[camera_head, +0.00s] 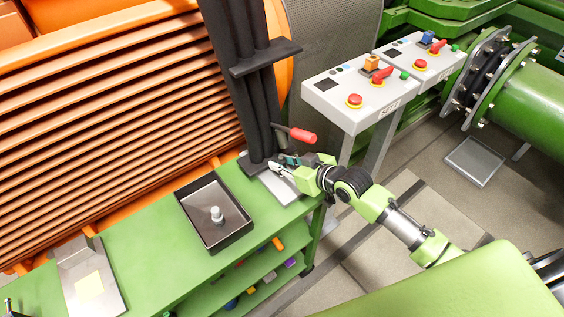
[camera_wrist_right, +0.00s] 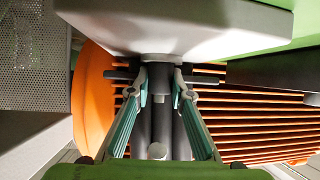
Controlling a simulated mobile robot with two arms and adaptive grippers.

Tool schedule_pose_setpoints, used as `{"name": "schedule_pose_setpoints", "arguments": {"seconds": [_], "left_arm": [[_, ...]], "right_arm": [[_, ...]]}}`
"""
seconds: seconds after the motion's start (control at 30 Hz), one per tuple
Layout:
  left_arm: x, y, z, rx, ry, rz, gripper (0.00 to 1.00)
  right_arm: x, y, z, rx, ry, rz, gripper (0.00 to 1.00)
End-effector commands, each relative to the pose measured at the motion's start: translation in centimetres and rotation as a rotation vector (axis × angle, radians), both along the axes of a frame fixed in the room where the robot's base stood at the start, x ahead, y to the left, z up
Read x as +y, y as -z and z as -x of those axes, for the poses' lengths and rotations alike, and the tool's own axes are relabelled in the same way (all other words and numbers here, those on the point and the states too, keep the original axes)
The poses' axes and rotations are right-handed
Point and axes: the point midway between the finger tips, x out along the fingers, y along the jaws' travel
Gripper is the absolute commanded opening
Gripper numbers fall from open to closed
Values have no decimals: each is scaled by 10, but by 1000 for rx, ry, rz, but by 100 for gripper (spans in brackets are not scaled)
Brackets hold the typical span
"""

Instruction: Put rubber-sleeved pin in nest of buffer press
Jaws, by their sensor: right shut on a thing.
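The buffer press stands at the right end of the green bench, with a pale base plate (camera_head: 277,187) and a red-handled lever (camera_head: 301,134) beside dark columns. My right gripper (camera_head: 275,168) reaches in from the right, just above that plate. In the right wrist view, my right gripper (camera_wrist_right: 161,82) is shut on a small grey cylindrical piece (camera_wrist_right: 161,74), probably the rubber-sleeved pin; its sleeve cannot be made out. The piece appears close to a pale plate, but contact and the nest are hidden. My left gripper is not in view.
A dark tray (camera_head: 184,203) on the bench holds one upright pale pin (camera_head: 217,215). A metal stand with a yellow patch (camera_head: 90,287) is at the left. Two control boxes (camera_head: 346,107) (camera_head: 437,54) stand behind my right arm. Bench space left of the tray (camera_head: 150,245) is clear.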

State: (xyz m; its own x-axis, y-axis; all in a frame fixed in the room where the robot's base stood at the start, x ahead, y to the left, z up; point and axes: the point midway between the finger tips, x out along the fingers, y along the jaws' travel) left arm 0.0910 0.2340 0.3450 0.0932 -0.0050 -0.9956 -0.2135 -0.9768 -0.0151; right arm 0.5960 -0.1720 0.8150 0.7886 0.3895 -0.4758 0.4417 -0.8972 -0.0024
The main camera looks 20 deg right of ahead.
Motion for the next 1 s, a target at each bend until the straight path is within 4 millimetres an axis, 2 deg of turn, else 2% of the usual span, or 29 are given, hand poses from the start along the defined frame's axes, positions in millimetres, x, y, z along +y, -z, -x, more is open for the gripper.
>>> {"name": "schedule_pose_setpoints", "arguments": {"seconds": [0.23,0.27,0.3,0.7,0.87,1.0], "left_arm": [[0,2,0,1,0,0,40],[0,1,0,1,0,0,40],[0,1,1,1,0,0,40],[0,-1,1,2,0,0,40],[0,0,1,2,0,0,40],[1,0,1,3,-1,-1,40]], "right_arm": [[0,4,0,1,0,0,0],[0,3,0,1,0,0,28],[0,3,0,1,0,0,37],[-1,-2,0,-1,1,0,37],[-9,-9,16,2,0,3,37],[-21,-23,40,1,-1,4,37]]}}
